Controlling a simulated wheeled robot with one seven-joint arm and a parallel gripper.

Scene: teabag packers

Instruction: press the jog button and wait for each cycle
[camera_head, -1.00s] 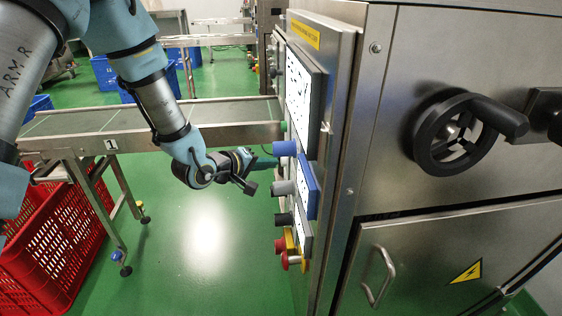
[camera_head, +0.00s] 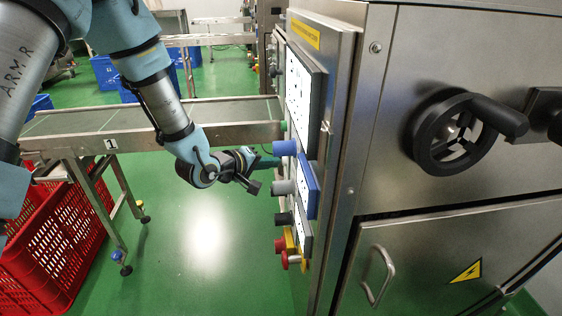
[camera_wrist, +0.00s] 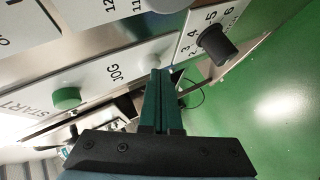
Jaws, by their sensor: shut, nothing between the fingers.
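In the wrist view, the word JOG (camera_wrist: 115,73) is printed on the light control panel. A pale round button (camera_wrist: 151,59) sits beside it, partly covered by my fingertips. My gripper (camera_wrist: 159,73) is shut and empty, its green fingers pointing at the panel by that button. I cannot tell whether the tips touch it. In the head view, my gripper (camera_head: 272,162) is at the side of the machine's panel, its tips partly hidden behind the blue knob.
A green START button (camera_wrist: 67,98) and a black numbered dial (camera_wrist: 216,44) flank the JOG label. Below the blue knob (camera_head: 285,148) are grey and black knobs and a red stop button (camera_head: 281,246). A conveyor (camera_head: 150,117) and red crate (camera_head: 60,250) stand left.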

